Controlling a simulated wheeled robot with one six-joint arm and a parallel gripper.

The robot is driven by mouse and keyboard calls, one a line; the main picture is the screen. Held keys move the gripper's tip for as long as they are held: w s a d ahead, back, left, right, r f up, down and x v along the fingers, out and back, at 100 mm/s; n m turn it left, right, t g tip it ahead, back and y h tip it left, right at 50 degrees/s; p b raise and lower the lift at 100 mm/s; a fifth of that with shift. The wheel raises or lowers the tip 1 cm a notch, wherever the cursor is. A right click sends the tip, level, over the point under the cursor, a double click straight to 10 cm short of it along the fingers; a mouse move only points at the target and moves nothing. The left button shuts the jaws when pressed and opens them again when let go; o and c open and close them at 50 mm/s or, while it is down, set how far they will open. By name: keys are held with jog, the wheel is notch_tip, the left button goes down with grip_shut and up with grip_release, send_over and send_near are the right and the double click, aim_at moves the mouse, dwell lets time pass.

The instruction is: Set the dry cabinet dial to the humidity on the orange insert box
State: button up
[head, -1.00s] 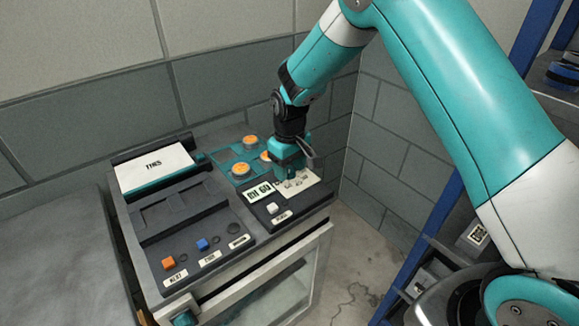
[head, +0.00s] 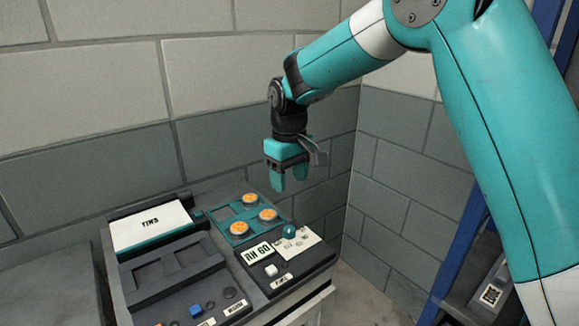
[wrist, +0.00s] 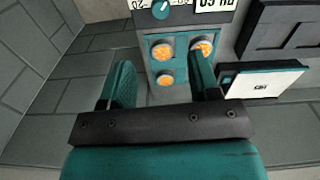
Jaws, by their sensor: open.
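The dial, a small teal knob (head: 289,231), stands on a pale marked scale card (head: 298,243) on the cabinet's top. The dial also shows at the top edge of the wrist view (wrist: 160,9).
A white-topped box labelled TINS (head: 150,227) lies at the left of the cabinet top. A dark slotted panel (head: 172,270), a blue button (head: 196,310) and a white button (head: 271,270) are nearer. Grey block walls (head: 110,160) close the corner behind. A blue-framed shelf stands right.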

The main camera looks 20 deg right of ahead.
jog(key=shift+r, duration=1.7)
